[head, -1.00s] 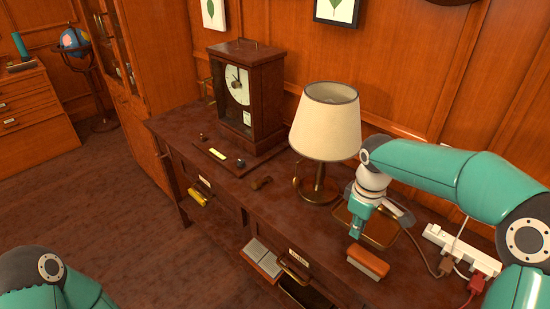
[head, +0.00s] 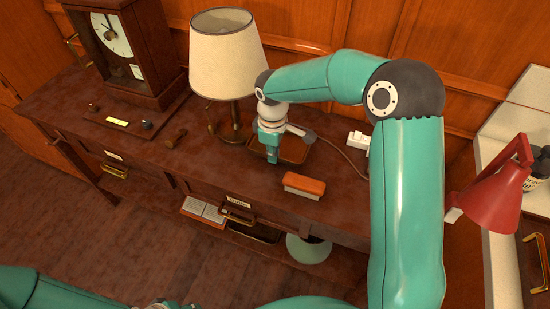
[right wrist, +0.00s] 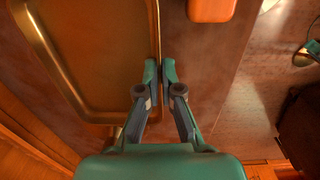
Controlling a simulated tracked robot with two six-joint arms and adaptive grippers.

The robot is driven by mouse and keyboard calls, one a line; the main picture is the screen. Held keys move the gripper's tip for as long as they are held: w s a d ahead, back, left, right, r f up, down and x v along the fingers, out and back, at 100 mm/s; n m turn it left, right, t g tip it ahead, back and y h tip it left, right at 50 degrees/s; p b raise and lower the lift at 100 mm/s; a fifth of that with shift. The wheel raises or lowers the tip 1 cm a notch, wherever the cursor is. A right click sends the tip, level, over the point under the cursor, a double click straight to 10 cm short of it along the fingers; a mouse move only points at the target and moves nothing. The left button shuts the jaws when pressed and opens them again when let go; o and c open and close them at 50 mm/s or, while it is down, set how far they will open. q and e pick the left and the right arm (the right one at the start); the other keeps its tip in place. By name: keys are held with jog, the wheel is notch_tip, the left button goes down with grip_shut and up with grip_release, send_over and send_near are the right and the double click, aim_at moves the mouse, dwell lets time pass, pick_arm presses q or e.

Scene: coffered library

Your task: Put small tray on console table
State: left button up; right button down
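The small tray (head: 292,157) is dark with a brass-coloured rim. It lies level at the console table (head: 345,212), right of the lamp; I cannot tell whether its underside touches the top. In the right wrist view the tray (right wrist: 95,60) fills the upper left. My right gripper (head: 273,160) points down at the tray's near edge. In the right wrist view its fingertips (right wrist: 159,72) are close together, one on each side of the rim, shut on it. Of my left arm, only a part shows at the bottom left; its gripper is cut off by the frame edge.
An orange-topped block (head: 304,185) stands just in front of the tray. A cream-shaded lamp (head: 226,55) is close on its left, and a clock (head: 120,45) stands farther left. A white power strip (head: 358,143) is behind. A red lamp (head: 495,190) stands at the right.

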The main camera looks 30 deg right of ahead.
jog(key=shift+f, duration=1.6)
jog(key=shift+f, duration=0.15)
jog(key=c, duration=1.3)
grip_release()
notch_tip(320, 180, up, 12)
jog(key=shift+a+r, duration=0.1)
jog(key=shift+r, duration=0.05)
jog(key=shift+s, duration=0.1)
